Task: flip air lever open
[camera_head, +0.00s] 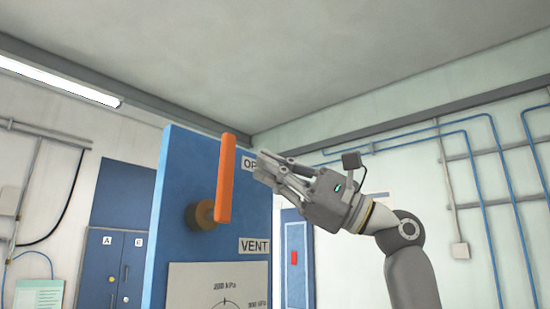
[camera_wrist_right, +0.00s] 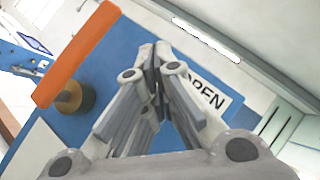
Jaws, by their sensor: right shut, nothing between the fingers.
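The air lever is an orange bar (camera_head: 226,180) on a brass-coloured pivot (camera_head: 201,215), mounted on a blue panel (camera_head: 178,170). In the head view the lever stands nearly upright. An OPEN label (camera_head: 249,163), partly hidden by my right gripper, sits near its upper part, and a VENT label (camera_head: 254,246) is lower right. My right gripper (camera_head: 260,168) is shut and empty, just right of the lever's upper half. In the right wrist view the lever (camera_wrist_right: 75,55) is left of my shut fingertips (camera_wrist_right: 157,62), with a visible gap between them. My left gripper is not in view.
A gauge plate (camera_head: 215,288) is on the panel below the lever. Blue cabinets (camera_head: 110,265) stand behind at the left, and a blue door (camera_head: 295,262) behind at the right. Pipes run along the right wall. The space above the panel is clear.

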